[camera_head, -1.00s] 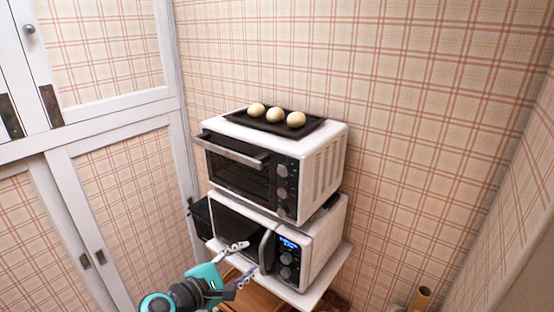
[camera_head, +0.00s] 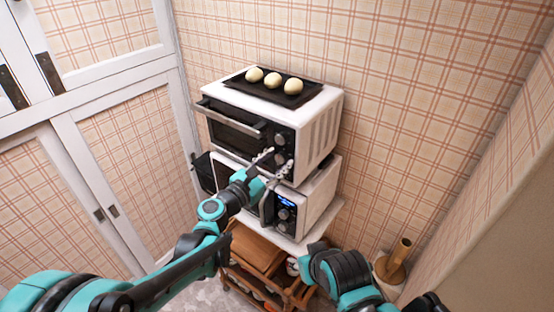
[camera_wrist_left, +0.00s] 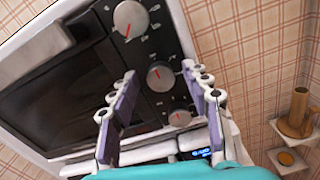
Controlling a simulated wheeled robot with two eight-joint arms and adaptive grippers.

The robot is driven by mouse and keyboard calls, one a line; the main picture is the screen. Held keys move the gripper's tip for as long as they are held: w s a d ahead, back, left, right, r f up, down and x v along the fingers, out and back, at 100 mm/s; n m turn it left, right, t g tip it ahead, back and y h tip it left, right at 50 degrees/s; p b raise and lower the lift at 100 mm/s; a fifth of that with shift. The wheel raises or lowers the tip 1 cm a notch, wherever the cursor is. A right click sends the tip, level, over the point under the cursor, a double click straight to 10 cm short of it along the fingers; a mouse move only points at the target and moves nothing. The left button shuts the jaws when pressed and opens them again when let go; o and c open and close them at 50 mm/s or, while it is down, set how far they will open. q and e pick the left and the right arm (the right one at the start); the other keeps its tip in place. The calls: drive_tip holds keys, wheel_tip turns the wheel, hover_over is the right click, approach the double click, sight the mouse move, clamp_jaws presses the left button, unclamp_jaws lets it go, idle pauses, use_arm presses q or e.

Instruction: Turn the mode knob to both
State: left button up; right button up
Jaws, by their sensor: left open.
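The white toaster oven (camera_head: 318,135) stands on top of a microwave. Its black panel carries three round silver knobs in a column, clearest in the left wrist view: top (camera_wrist_left: 130,19), middle (camera_wrist_left: 160,77) and bottom (camera_wrist_left: 180,118). Their red pointer marks show, but the labels are too small to read. My left gripper (camera_head: 275,163) is open in front of the panel's lower part, hiding some of it. In the left wrist view its fingers (camera_wrist_left: 158,70) stand either side of the middle knob; contact cannot be told. My right gripper is out of view.
A black tray (camera_head: 312,92) with three pale buns lies on the oven. The oven's door handle (camera_head: 228,118) juts out left of the knobs. The microwave (camera_head: 318,197) sits below on a wooden cart (camera_head: 258,250). A wooden holder (camera_head: 398,255) stands at the right.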

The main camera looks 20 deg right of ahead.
use_arm(q)
drive_tip(key=shift+d, duration=0.15)
clamp_jaws()
